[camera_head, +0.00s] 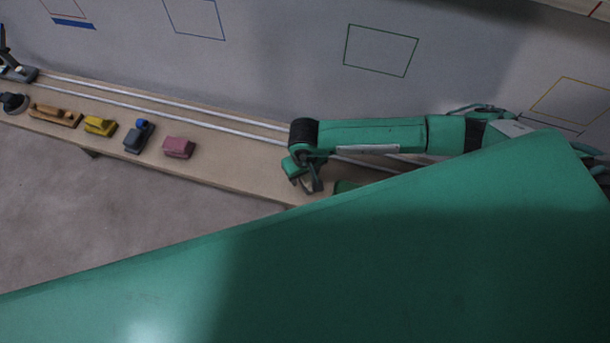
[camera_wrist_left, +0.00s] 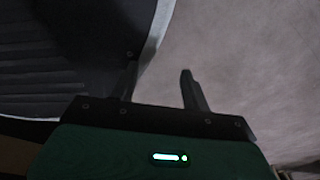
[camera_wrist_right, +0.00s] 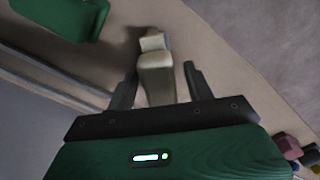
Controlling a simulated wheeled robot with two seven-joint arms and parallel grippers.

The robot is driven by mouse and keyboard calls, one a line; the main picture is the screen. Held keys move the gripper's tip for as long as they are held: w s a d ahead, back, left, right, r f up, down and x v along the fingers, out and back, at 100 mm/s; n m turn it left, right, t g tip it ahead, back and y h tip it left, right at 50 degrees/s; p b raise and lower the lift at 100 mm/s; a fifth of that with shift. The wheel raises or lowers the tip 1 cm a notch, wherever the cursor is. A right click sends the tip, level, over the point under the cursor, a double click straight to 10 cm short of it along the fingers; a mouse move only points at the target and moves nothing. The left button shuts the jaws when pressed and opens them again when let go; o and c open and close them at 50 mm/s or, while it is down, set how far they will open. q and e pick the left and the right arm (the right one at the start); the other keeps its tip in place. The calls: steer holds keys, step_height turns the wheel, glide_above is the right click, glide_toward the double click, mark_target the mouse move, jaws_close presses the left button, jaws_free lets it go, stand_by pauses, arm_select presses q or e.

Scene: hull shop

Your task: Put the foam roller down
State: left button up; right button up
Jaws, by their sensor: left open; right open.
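My right gripper (camera_head: 306,182) is over the wooden bench near its front edge. In the right wrist view the same gripper (camera_wrist_right: 160,85) is open, with a pale cream object (camera_wrist_right: 157,75), probably the foam roller, between its fingers. A gap shows on each side, so the fingers do not appear to grip it. It seems to rest on the bench; my gripper mostly hides it in the head view. My left gripper (camera_wrist_left: 160,80) is open and empty in its wrist view; I cannot make it out in the head view.
On the bench (camera_head: 235,172) stand a pink block (camera_head: 179,147), a blue-and-dark tool (camera_head: 139,136), a yellow tool (camera_head: 100,125) and a wooden tool (camera_head: 55,115). A green object (camera_wrist_right: 65,15) lies beside the cream one. Rails run behind. A large green surface fills the head view's foreground.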

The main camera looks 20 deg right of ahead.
step_height(320, 180, up, 9)
steer(key=shift+r+b, duration=0.15)
steer(key=shift+b, duration=0.45)
steer(key=shift+r, duration=0.35)
arm_select(q)
steer(key=shift+w+d, duration=0.75)
steer(key=shift+w, duration=0.05)
